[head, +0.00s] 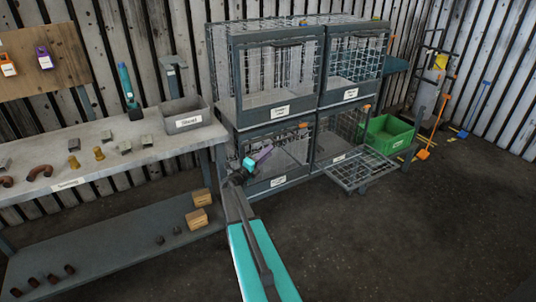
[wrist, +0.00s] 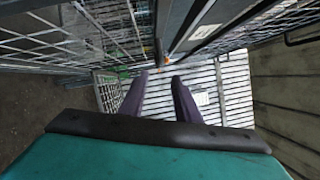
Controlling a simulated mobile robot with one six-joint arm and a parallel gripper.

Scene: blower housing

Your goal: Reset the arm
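My arm (head: 262,262), teal with dark joints, reaches up from the bottom middle of the head view. My gripper (head: 260,158) has purple fingers and hangs in front of the lower left cage of the wire cage rack. In the wrist view my gripper (wrist: 158,88) shows two purple fingers spread apart with a clear gap and nothing held between them. Whether the fingertips are inside the cage opening or just in front of it I cannot tell.
The wire cage rack (head: 279,120) stands close ahead, with a flat mesh panel (head: 360,172) jutting out low at its right. A workbench (head: 150,152) with a grey bin (head: 186,122) and loose parts is at left.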

